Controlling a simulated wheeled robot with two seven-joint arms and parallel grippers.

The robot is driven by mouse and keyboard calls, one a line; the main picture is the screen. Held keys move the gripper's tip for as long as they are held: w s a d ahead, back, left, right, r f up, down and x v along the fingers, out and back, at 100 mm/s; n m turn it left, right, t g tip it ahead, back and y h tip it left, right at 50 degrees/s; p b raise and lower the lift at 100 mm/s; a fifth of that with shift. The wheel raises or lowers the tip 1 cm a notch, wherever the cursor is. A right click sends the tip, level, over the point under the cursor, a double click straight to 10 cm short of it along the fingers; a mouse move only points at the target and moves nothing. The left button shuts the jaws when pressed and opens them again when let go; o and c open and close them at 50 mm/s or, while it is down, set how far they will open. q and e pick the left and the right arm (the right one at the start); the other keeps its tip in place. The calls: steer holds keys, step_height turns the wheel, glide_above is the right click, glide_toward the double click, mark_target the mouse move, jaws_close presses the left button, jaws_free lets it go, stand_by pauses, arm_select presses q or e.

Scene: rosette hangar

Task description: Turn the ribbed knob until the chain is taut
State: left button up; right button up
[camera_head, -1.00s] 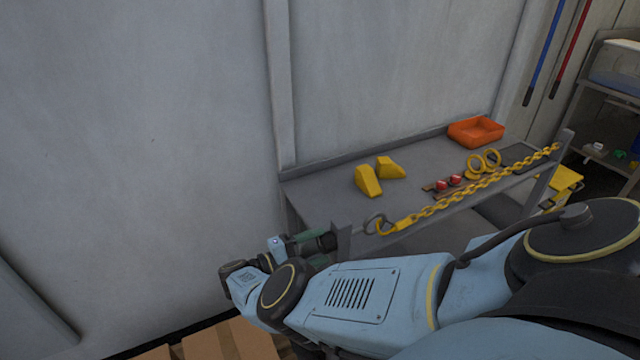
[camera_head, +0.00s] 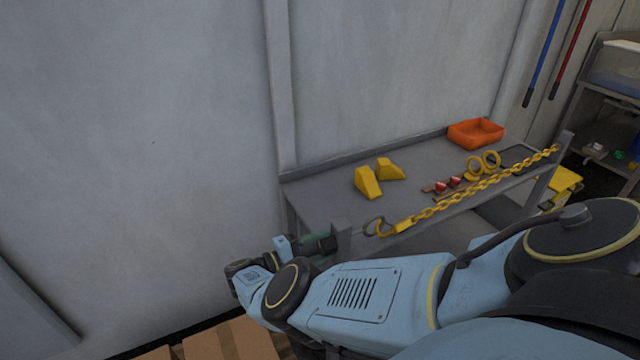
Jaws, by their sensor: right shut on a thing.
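The yellow chain (camera_head: 470,188) runs along the front of the grey bench, from a post at the right to a metal hook or ring (camera_head: 374,227) by the near post (camera_head: 342,238). It looks nearly straight, with a slight sag at most. The ribbed knob (camera_head: 318,242) is dark, on the left side of the near post, and partly hidden. My right gripper (camera_head: 308,243) is at the knob, shut on it; its green-grey fingers show only in part. My left gripper is not in view.
On the bench top (camera_head: 325,200) are two yellow wedges (camera_head: 369,182), red-topped items (camera_head: 448,185), yellow rings (camera_head: 483,163) and an orange tray (camera_head: 475,133). A wall stands behind. Cardboard boxes (camera_head: 230,340) lie on the floor below my right arm.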

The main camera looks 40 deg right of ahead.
steer(key=m, duration=0.3)
steer(key=m+b, duration=0.1)
steer(key=m, duration=0.3)
steer(key=shift+m, duration=0.3)
steer(key=m+b, duration=0.1)
steer(key=m, duration=0.3)
steer(key=shift+f+m, duration=0.1)
steer(key=shift+m, duration=0.2)
steer(key=shift+m+b, duration=0.55)
steer(key=shift+m, duration=0.85)
